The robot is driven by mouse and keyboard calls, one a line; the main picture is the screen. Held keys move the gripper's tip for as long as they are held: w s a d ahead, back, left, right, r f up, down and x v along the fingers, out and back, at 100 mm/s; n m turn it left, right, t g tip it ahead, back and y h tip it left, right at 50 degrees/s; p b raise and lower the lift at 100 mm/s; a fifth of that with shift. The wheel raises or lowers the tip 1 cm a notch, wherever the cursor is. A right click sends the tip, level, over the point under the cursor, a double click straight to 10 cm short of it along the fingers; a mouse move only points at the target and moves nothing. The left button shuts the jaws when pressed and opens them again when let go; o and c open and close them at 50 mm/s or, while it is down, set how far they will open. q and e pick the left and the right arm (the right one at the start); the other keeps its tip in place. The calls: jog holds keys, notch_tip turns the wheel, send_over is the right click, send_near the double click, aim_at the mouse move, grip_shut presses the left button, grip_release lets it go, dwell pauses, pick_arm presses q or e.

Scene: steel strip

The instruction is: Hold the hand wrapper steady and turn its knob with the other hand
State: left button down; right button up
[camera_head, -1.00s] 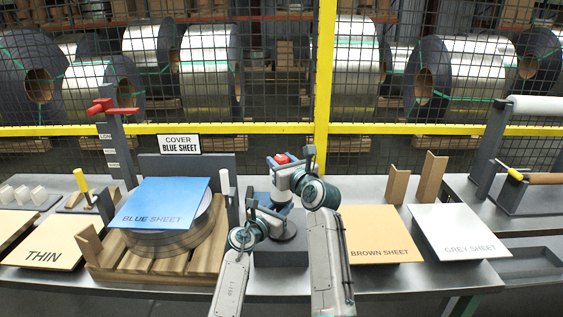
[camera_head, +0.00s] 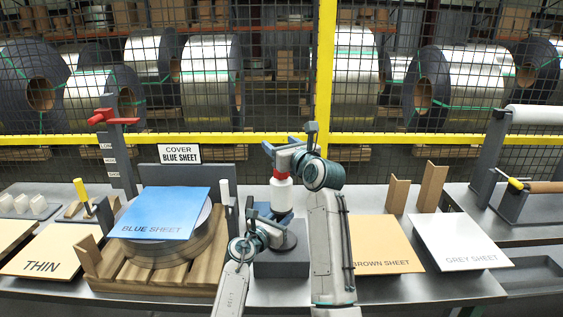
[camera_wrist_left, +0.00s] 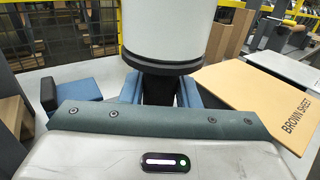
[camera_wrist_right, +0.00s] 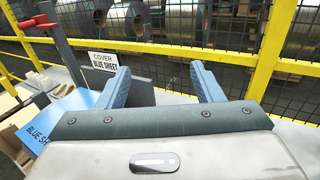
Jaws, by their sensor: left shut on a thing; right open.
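The hand wrapper (camera_head: 282,196) stands upright at the table's middle, with a white body and red at its top. In the left wrist view its white cylinder (camera_wrist_left: 168,30) fills the top centre, with a dark neck below it. My left gripper (camera_head: 262,214) is shut on this neck; its blue fingers (camera_wrist_left: 158,90) show on both sides. My right gripper (camera_head: 270,155) is open at the red knob (camera_head: 281,177), partly hiding it. In the right wrist view the open fingers (camera_wrist_right: 159,82) have nothing visible between them, and the knob is hidden.
A blue sheet (camera_head: 160,213) lies on a coil on a wooden pallet at left, beside a cover sign (camera_head: 180,153). A brown sheet (camera_head: 375,240) and grey sheet (camera_head: 460,240) lie at right. A mesh fence with a yellow rail (camera_head: 420,138) stands behind.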

jog(key=shift+r, duration=1)
jog(key=s+d+f+n+g+y, duration=0.4)
jog(key=s+d+f+n+y, duration=0.15)
jog(key=d+f, duration=0.35)
jog(key=shift+m, duration=0.45)
jog(key=x, duration=0.4)
jog(key=s+x, duration=0.1)
jog(key=x, duration=0.3)
jog(key=a+f+x, duration=0.1)
jog(key=x, duration=0.3)
jog(key=shift+a+f, duration=0.1)
jog(key=shift+a, duration=0.15)
jog(key=c, duration=0.9)
